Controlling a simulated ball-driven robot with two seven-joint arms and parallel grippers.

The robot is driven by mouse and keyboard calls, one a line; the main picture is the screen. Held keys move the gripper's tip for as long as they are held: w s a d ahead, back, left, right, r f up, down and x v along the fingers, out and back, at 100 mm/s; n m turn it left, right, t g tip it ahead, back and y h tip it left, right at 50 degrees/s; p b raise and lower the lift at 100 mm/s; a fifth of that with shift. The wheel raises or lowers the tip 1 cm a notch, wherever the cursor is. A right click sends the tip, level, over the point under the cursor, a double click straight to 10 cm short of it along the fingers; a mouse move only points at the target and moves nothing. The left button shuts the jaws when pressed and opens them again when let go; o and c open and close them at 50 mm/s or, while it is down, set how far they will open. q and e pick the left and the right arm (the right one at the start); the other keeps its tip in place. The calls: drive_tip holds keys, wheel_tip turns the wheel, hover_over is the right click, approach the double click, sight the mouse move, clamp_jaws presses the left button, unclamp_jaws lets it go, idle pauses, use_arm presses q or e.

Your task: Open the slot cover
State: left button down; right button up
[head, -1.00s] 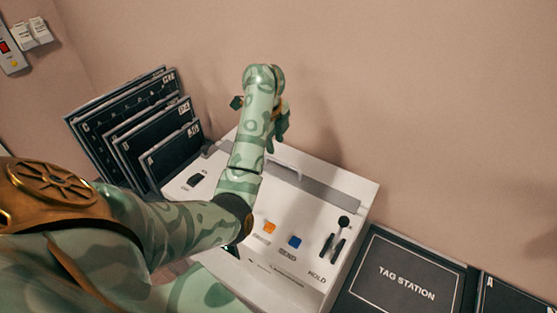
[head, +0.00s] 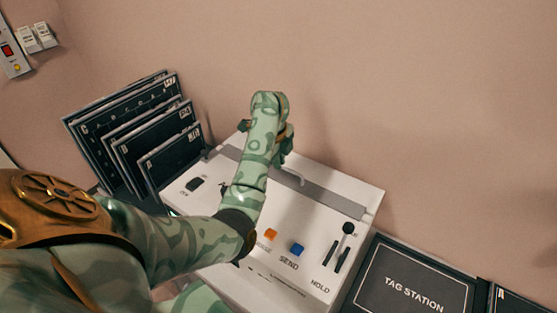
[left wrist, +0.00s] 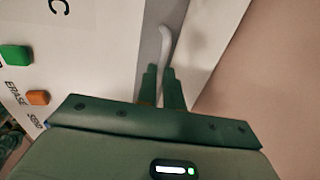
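The slot cover (head: 328,197) is a grey strip along the back of the white machine's top, with a pale arched handle (head: 299,178) on it. The cover lies flat; part of it is hidden behind my left arm. My left gripper (head: 284,150) is over the strip by the handle, its fingertips mostly hidden by the arm. In the left wrist view, the two green fingers (left wrist: 161,88) stand close together, in line with the handle (left wrist: 166,45), which runs down to the narrow gap between them. Whether they grip it is unclear. My right gripper is not in view.
The white machine (head: 262,283) carries an orange button (head: 270,234), a blue button (head: 297,250) and dark levers (head: 338,253). Dark panels (head: 130,135) stand in a rack at left. A TAG STATION board (head: 415,285) lies at right. The wall is close behind.

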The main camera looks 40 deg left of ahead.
use_arm(q)
drive_tip(key=w+b, duration=0.3)
drive_tip(key=w, duration=0.1)
drive_tip(key=w+b, duration=0.2)
drive_tip(key=shift+w+a+f+b, duration=0.1)
drive_tip(key=shift+a+f+b, duration=0.2)
drive_tip(key=shift+f, duration=0.1)
drive_tip(key=shift+w+r, duration=0.2)
drive_tip(key=shift+r, duration=0.15)
drive_tip(key=c, duration=1.5)
unclamp_jaws()
drive_tip(key=shift+a, duration=0.1)
drive_tip(key=s+r+p, duration=0.1)
drive_tip(key=r+p, duration=0.1)
drive_tip(key=r, duration=0.3)
drive_tip(key=s+r+p, duration=0.1)
drive_tip(key=r+p, duration=0.2)
drive_tip(key=r, duration=0.2)
drive_tip(key=s+r+p, duration=0.1)
drive_tip(key=r+p, duration=0.1)
drive_tip(key=r, duration=0.4)
drive_tip(key=shift+d+p, duration=0.2)
drive_tip(key=shift+p, duration=0.2)
